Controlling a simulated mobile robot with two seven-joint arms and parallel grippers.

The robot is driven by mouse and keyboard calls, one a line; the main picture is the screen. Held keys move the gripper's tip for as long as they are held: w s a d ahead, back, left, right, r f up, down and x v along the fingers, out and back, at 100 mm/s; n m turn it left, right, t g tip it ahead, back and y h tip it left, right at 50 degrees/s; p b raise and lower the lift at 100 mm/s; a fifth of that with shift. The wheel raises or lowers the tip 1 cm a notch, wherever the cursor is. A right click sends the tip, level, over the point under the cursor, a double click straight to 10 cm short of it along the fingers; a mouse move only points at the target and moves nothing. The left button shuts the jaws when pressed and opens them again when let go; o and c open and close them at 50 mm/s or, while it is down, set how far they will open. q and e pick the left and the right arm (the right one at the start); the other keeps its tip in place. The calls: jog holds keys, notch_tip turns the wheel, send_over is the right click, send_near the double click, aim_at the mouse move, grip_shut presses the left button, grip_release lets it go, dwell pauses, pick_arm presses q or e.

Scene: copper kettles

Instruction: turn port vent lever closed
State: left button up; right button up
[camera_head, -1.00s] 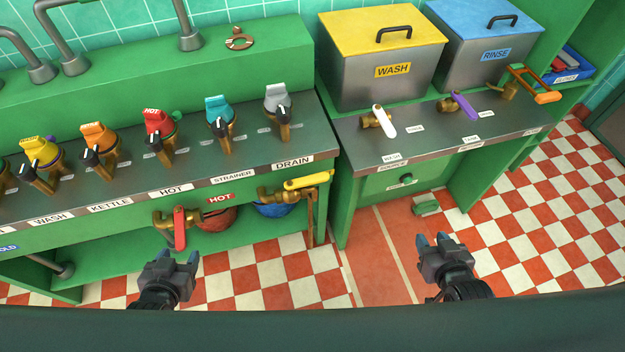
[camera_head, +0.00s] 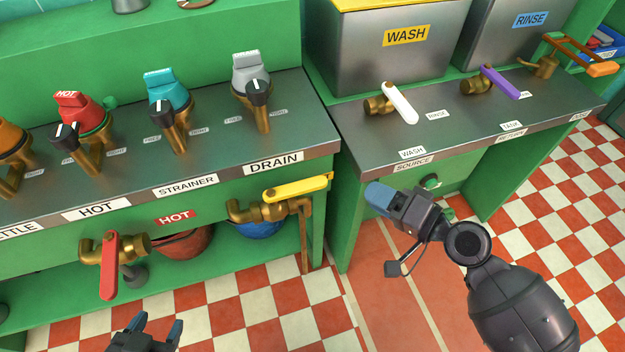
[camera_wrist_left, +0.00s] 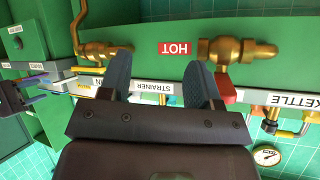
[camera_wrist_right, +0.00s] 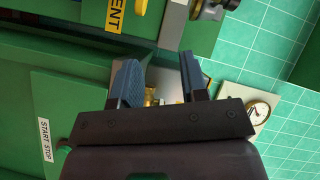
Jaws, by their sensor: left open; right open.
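No lever in the head view bears a readable vent label, so I cannot tell which is the port vent lever. A yellow label ending in "ENT" (camera_wrist_right: 115,15) shows in the right wrist view, with part of a yellow piece (camera_wrist_right: 141,6) beside it. My right gripper (camera_head: 385,200) is open and empty in front of the right counter, below the SOURCE label; its fingers stand apart in its wrist view (camera_wrist_right: 160,78). My left gripper (camera_head: 157,329) is open and empty at the bottom edge, below and right of the red lever (camera_head: 109,266).
A yellow lever (camera_head: 296,190) lies nearly level below the DRAIN label. White (camera_head: 401,104) and purple (camera_head: 500,83) levers sit on the right counter (camera_head: 380,150). Several knobs line the left counter. The checkered floor (camera_head: 560,250) is clear at right.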

aim_at(320, 188)
notch_tip(320, 188, down, 5)
jog(key=w+a+m+g+y+b, duration=0.1)
jog(key=a+m+g+y+b, duration=0.1)
jog(key=b, duration=0.2)
jog(key=shift+y, duration=0.6)
jog(key=x, duration=1.2)
jog(key=shift+w+r, duration=0.1)
jog(key=shift+w, duration=0.05)
pick_arm(q)
notch_tip(320, 188, down, 6)
jog(key=s+g, duration=0.1)
jog(key=shift+s+d, duration=0.35)
jog(key=shift+f, duration=0.15)
jog(key=shift+s, duration=0.1)
pick_arm(e)
grip_shut()
